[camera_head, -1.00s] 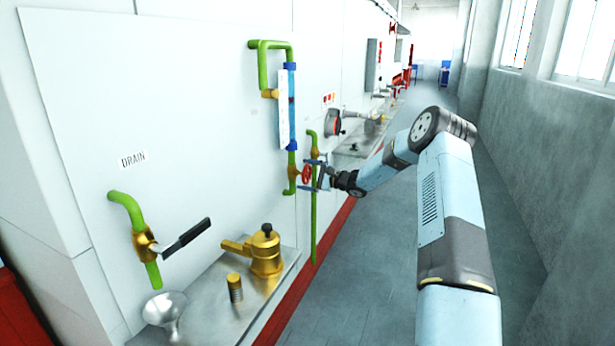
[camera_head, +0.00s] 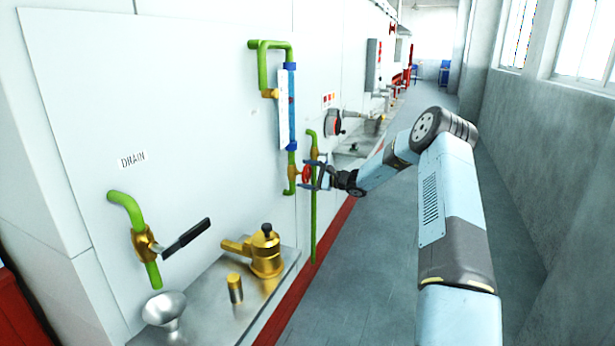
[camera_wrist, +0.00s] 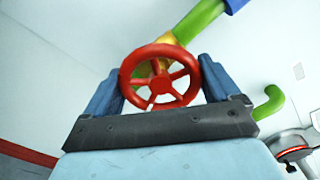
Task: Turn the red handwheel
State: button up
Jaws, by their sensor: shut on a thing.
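The red handwheel (camera_wrist: 160,77) is spoked and sits between the two blue fingers of my gripper (camera_wrist: 160,90) in the wrist view. The fingers are shut on its rim from both sides. Behind it is a brass valve body on a green pipe (camera_wrist: 200,20). In the head view the handwheel (camera_head: 307,173) shows small at the lower end of the blue gauge, partly covered by my gripper (camera_head: 316,174).
A green drain pipe (camera_head: 126,205) with a black-handled lever (camera_head: 186,237) is at the left. A steel shelf (camera_head: 215,312) holds a brass fitting (camera_head: 266,255), a small brass cylinder (camera_head: 235,288) and a funnel (camera_head: 164,308). The floor to the right is clear.

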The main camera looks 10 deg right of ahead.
jog(key=shift+s+f, duration=0.1)
jog(key=shift+f, duration=0.1)
jog(key=o, duration=0.8)
jog(key=shift+r, duration=0.1)
jog(key=v, duration=1.3)
jog(key=shift+s+d, duration=0.25)
jog(key=shift+d, duration=0.05)
